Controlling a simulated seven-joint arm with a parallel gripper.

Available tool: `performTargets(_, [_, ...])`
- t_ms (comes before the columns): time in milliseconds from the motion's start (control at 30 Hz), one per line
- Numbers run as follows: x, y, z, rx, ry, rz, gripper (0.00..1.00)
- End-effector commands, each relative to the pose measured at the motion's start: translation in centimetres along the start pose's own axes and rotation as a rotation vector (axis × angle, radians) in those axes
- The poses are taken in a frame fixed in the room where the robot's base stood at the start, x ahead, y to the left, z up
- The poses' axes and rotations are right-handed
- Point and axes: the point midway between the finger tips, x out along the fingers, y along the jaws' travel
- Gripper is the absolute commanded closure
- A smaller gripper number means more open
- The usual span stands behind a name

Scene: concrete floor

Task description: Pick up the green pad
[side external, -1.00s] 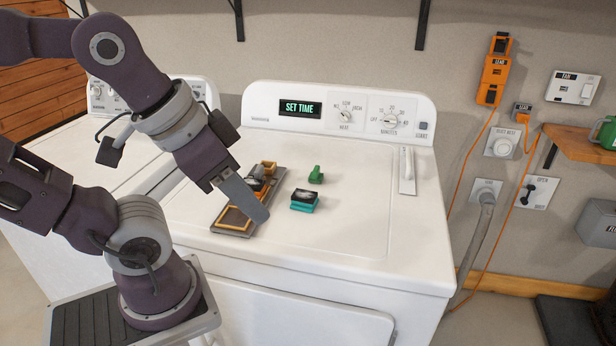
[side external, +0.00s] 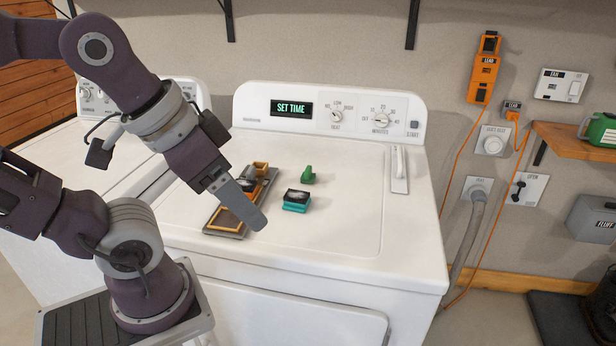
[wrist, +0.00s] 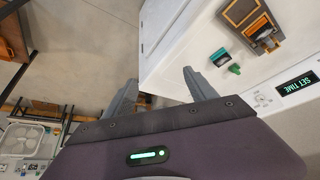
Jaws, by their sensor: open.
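A small green piece (side external: 308,175) with an upright part stands on the white machine top; it also shows in the wrist view (wrist: 235,69). Just in front of it is a teal block with a dark top (side external: 296,204), also in the wrist view (wrist: 220,58). I cannot tell for certain which is the green pad. My gripper (side external: 258,221) is left of and nearer the camera than both, above the dark tray's front end. In the wrist view its two fingers (wrist: 158,88) are apart with nothing between them; both green things lie to their right.
A dark tray (side external: 214,228) with orange-yellow frames lies under and beside my gripper. The white machine top (side external: 340,225) is clear on the right. Its control panel (side external: 360,112) rises at the back, and a white handle (side external: 399,168) lies at the right.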

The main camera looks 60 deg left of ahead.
Motion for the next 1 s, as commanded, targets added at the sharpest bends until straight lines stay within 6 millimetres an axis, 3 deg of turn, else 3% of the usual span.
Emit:
performTargets(67, [-0.1, -0.3, -1.7, -0.088, -0.020, 0.000, 0.35])
performTargets(133, [0.0, -1.2, -5.0, -0.269, -0.061, -0.004, 0.35])
performTargets(267, [2.5, -5.4, -13.2, -0.771, -0.155, -0.054, 0.35])
performTargets(400, [8.7, -13.1, -20.2, -1.339, -0.230, -0.178, 0.35])
performTargets(467, [12.3, -17.1, -21.8, -1.574, -0.248, -0.253, 0.35])
performTargets(600, [20.2, -25.1, -22.2, -2.006, -0.256, -0.429, 0.35])
performTargets(700, [24.0, -28.4, -21.3, -2.188, -0.246, -0.521, 0.35])
performTargets(800, [25.9, -29.9, -20.6, -2.274, -0.238, -0.567, 0.35])
performTargets(1000, [28.2, -30.1, -19.3, -2.294, -0.238, -0.578, 0.35])
